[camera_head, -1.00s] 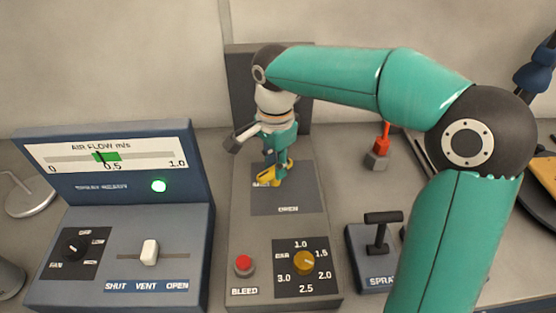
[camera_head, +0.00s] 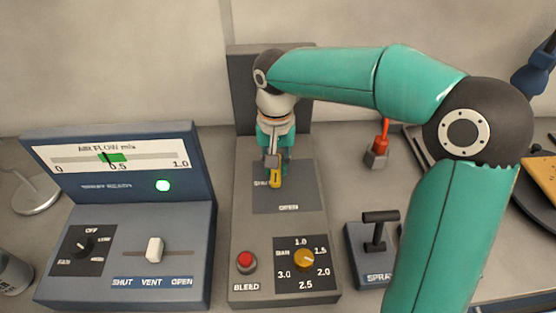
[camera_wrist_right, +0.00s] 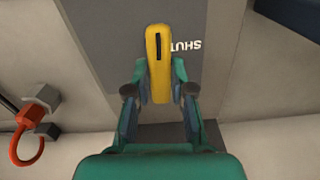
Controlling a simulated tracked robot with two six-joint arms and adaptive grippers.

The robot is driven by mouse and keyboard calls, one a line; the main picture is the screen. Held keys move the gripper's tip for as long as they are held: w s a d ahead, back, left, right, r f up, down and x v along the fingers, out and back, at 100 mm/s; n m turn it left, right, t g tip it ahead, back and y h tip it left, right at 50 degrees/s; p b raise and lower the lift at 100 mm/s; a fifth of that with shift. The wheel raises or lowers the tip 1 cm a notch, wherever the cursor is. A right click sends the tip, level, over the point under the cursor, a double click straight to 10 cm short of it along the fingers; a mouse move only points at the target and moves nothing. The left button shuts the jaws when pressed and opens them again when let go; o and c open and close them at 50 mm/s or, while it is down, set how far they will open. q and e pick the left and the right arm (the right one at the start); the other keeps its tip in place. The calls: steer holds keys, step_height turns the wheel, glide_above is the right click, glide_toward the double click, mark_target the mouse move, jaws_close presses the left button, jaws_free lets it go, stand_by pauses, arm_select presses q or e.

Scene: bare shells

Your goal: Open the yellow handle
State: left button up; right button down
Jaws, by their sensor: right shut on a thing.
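The yellow handle (camera_head: 275,180) is on the dark plate of the grey middle panel, between the SHUT label at its left and the OPEN label below it. In the head view its visible end points down toward OPEN. In the right wrist view the yellow handle (camera_wrist_right: 158,45) has a dark slot and lies between the fingers. My right gripper (camera_head: 274,163) is shut on the handle from above and hides its far part. The right gripper (camera_wrist_right: 158,92) shows a finger on each side of the handle. My left gripper is not in view.
A red bleed button (camera_head: 245,261) and a yellow-brown pressure knob (camera_head: 304,259) sit nearer on the panel. The air flow console (camera_head: 120,220) stands at left with a lit green lamp.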

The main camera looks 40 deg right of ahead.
steer(key=shift+s+a+f+n, duration=0.1)
steer(key=shift+s+f+n, duration=0.1)
steer(key=shift+n, duration=0.3)
steer(key=c, duration=1)
jaws_free()
steer(key=shift+r, duration=0.15)
steer(key=shift+r, duration=0.45)
step_height(320, 180, up, 11)
